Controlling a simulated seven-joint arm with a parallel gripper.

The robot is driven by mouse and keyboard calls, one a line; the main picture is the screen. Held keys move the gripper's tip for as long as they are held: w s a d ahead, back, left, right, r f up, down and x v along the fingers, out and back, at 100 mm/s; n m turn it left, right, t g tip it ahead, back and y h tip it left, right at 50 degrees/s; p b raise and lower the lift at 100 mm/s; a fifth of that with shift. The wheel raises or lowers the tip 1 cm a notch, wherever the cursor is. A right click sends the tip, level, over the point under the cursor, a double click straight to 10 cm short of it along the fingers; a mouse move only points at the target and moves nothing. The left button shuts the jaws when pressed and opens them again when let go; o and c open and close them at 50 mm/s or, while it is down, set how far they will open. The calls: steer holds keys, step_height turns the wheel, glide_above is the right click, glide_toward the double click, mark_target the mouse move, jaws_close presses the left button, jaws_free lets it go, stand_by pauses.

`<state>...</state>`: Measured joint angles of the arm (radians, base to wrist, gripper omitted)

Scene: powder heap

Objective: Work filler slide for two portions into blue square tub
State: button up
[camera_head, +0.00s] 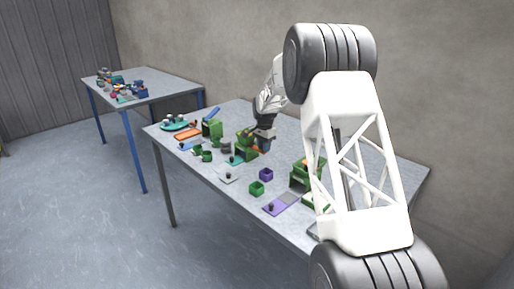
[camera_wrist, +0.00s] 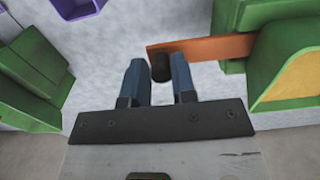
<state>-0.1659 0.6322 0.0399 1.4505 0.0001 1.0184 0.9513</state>
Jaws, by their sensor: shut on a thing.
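My gripper (camera_head: 265,148) is low over the near table, beside a green filler (camera_head: 245,141). In the wrist view its two blue-grey fingers (camera_wrist: 160,72) are closed around the black knob (camera_wrist: 160,67) of an orange slide (camera_wrist: 205,46). The slide runs right into the green filler body (camera_wrist: 288,85), which shows a tan-yellow area inside. A square purple-blue tub (camera_head: 266,174) stands on the table in front of the gripper, and a purple edge (camera_wrist: 75,8) shows at the wrist view's top left. I make out no other clearly blue square tub. The tub's inside is too small to read.
A green square tub (camera_head: 257,189) and a purple plate with a knob (camera_head: 281,204) lie near the front edge. Another green filler (camera_head: 300,176) stands at right, partly behind my arm. Several plates and small green vessels crowd the left. A second table (camera_head: 160,88) stands behind.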

steer(key=shift+w+a, duration=0.1)
jaws_close()
steer(key=shift+w+a, duration=1)
steer(key=shift+s+d, duration=0.1)
stand_by(0.5)
steer(key=shift+s+d, duration=0.95)
stand_by(1.5)
steer(key=shift+w+a, duration=1)
steer(key=shift+w, duration=0.05)
steer(key=o, duration=0.7)
jaws_free()
steer(key=shift+a, duration=0.1)
